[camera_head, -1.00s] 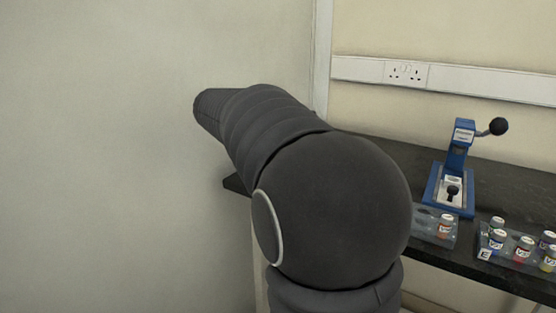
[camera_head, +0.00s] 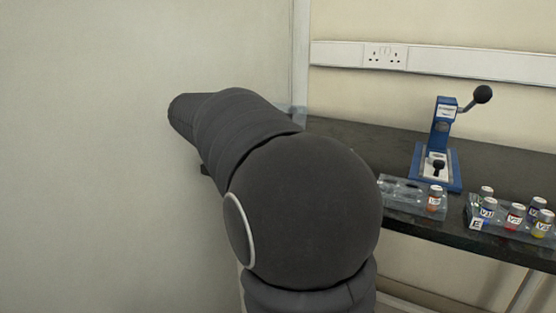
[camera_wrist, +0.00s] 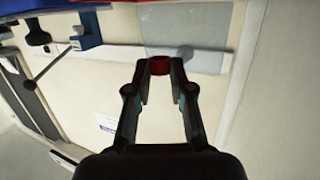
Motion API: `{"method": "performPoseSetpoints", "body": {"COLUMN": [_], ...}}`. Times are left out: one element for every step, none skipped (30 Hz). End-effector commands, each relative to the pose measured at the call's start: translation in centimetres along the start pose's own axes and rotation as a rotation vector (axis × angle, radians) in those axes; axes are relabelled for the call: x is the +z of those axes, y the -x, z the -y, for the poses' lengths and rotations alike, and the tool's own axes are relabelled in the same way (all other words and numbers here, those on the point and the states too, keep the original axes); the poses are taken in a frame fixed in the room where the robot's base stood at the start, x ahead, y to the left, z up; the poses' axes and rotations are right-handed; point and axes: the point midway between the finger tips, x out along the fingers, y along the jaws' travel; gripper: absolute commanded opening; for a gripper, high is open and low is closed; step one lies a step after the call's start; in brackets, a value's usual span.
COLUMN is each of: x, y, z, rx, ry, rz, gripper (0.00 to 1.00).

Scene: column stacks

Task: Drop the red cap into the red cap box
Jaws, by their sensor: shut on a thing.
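In the wrist view, my gripper (camera_wrist: 160,78) is shut on the red cap (camera_wrist: 160,66), a small red ring held between the fingertips. The cap is in the air, with the pale wall behind it. In the head view my own dark arm fills the middle, and the gripper and cap are hidden there. I cannot make out the red cap box in either view. A red strip and a blue strip show at the top edge of the wrist view, but I cannot tell what they are.
A blue lever press (camera_head: 437,150) stands on the dark bench (camera_head: 345,140). In front of it are a clear rack (camera_head: 400,190) with an orange-labelled vial (camera_head: 435,199) and another rack (camera_head: 476,224) with several vials. The wall is close on the left.

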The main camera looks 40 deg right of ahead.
Motion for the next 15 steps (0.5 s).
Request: {"method": "performPoseSetpoints", "body": {"x": [-0.04,-0.07,-0.09,-0.09,-0.09,-0.09,-0.09,-0.09,-0.09,-0.09,-0.09,-0.08,-0.08,-0.08,-0.08], "y": [0.01,0.01,0.02,0.02,0.02,0.02,0.02,0.02,0.02,0.02,0.02,0.02,0.02,0.02,0.02], "z": [-0.01,-0.01,-0.01,-0.01,-0.01,-0.01,-0.01,-0.01,-0.01,-0.01,-0.01,-0.01,0.00,0.00,0.00], "rx": [0.000,0.000,0.000,0.000,0.000,0.000,0.000,0.000,0.000,0.000,0.000,0.000,0.000,0.000,0.000], "ry": [0.000,0.000,0.000,0.000,0.000,0.000,0.000,0.000,0.000,0.000,0.000,0.000,0.000,0.000,0.000], "rz": [0.000,0.000,0.000,0.000,0.000,0.000,0.000,0.000,0.000,0.000,0.000,0.000,0.000,0.000,0.000], "gripper": [0.12,0.12,0.12,0.12,0.12,0.26,0.34,0.41,0.51,0.51,0.51,0.51,0.51,0.51,0.51]}}
